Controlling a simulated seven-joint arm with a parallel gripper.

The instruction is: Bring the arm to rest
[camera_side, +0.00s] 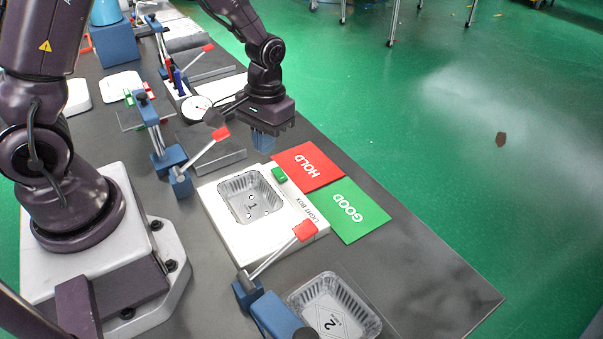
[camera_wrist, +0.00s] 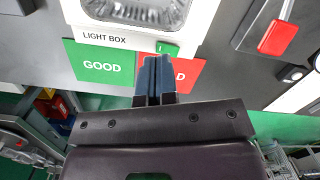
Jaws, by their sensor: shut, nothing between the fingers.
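My gripper (camera_side: 263,140) hangs above the table beside the light box, near the red HOLD card. In the wrist view my gripper's blue fingers (camera_wrist: 153,80) are together, with nothing between them. The white light box (camera_side: 213,208) holds a foil tray marked 1 (camera_side: 229,187). The light box's labelled edge (camera_wrist: 130,41) and part of the foil tray (camera_wrist: 175,14) also show in the wrist view.
The red HOLD card (camera_side: 307,167) and green GOOD card (camera_side: 348,211) lie beside the light box. A foil tray marked 2 (camera_side: 362,311) sits at the front. Blue clamps with red-tipped levers (camera_side: 305,230) stand around. The table's right front corner (camera_side: 440,290) is bare.

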